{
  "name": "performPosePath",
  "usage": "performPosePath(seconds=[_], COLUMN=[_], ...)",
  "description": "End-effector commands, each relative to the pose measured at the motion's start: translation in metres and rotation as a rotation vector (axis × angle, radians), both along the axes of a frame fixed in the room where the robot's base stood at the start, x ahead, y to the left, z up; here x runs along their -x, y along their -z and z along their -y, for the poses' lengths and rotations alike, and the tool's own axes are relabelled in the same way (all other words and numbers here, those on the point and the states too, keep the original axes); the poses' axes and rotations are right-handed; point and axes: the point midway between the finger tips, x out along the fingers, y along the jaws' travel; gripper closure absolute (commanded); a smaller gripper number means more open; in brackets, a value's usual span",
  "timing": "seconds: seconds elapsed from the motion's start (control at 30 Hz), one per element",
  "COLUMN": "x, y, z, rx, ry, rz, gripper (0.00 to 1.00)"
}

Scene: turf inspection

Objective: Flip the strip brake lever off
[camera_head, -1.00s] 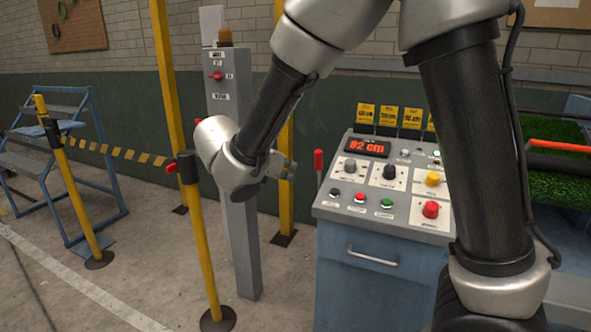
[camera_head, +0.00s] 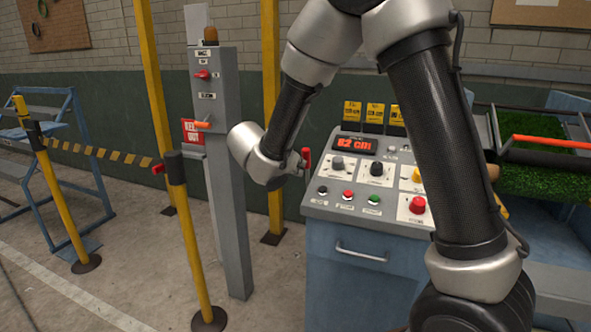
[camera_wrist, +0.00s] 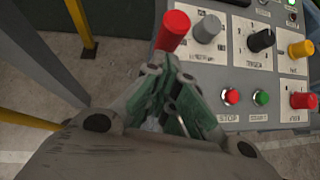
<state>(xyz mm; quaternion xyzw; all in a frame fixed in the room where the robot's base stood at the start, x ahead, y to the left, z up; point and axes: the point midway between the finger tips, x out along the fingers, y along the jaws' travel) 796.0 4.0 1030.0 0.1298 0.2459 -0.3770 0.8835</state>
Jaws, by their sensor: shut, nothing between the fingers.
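A lever with a red grip (camera_head: 307,158) stands at the left edge of the grey control console (camera_head: 325,203); I cannot read a label for it. Its red grip also shows in the wrist view (camera_wrist: 173,30), just beyond my fingertips. My gripper (camera_wrist: 168,75) is shut and empty, close below the red grip in the wrist picture; I cannot tell whether they touch. In the head view my gripper (camera_head: 292,168) is small and partly hidden by my wrist, next to the lever. The lever's lower part is hidden by my gripper.
Console knobs and push buttons lie close right, including a red stop button (camera_wrist: 232,96). A grey post (camera_head: 228,220) with an orange handle (camera_head: 203,124) and yellow uprights (camera_head: 272,120) stand left. A yellow barrier post (camera_head: 192,245) is nearer. Green turf (camera_head: 545,180) lies right.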

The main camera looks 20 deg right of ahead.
Motion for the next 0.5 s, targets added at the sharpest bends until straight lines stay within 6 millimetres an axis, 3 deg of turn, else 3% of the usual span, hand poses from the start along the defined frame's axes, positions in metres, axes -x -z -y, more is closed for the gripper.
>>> performPosePath(seconds=[0.27, 0.5], x=[-0.009, -0.049], y=[-0.005, -0.020], z=[0.007, 0.036], rx=[-0.025, -0.139], ry=[0.008, 0.009], rz=[-0.033, -0.180], gripper=[1.00, 1.00])
